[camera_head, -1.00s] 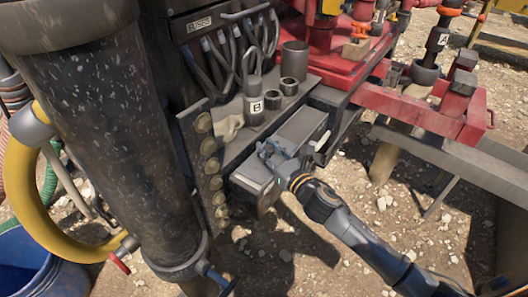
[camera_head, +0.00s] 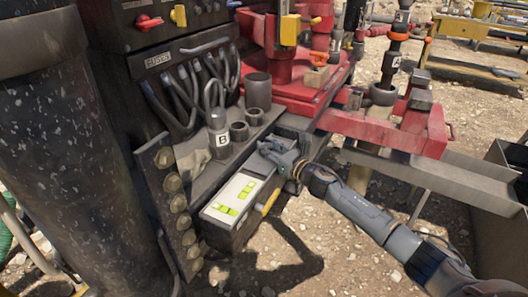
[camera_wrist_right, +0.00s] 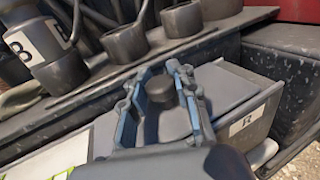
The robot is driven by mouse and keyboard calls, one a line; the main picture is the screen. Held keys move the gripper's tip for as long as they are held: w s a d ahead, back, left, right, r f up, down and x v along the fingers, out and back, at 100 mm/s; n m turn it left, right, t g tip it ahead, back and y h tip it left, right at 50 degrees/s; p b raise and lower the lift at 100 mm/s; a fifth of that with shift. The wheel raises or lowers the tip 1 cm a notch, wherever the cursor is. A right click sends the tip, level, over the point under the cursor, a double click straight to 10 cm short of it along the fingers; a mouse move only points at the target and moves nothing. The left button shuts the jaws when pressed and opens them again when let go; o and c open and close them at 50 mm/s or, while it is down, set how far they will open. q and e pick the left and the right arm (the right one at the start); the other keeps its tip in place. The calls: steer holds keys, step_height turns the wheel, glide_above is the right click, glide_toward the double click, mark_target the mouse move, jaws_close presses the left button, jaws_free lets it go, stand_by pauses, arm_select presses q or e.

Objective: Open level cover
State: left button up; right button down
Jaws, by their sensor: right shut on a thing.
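The level box (camera_head: 228,238) is a grey box on the side of the machine. Its white face with two green-yellow bubble levels (camera_head: 238,197) is exposed. The grey level cover (camera_wrist_right: 225,88) lies beside the exposed face, toward the back right. My right gripper (camera_head: 287,152) is over the cover, shut on its dark round knob (camera_wrist_right: 187,93), which shows between the fingers in the right wrist view. A yellow handle (camera_head: 268,202) sits at the box's right edge. My left gripper is not in view.
A bottle marked B (camera_head: 219,135) and metal cups (camera_head: 257,95) stand on the shelf just behind. A red steel frame (camera_head: 375,130) is at the back right. A dark column (camera_head: 65,150) fills the left. Gravel ground is open at the front.

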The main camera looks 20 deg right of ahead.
steer(key=shift+d+f, duration=0.1)
steer(key=shift+d, duration=0.1)
steer(key=c, duration=1.3)
jaws_free()
steer(key=shift+o, duration=1.2)
steer(key=shift+s+d, duration=0.15)
steer(key=v, duration=1.2)
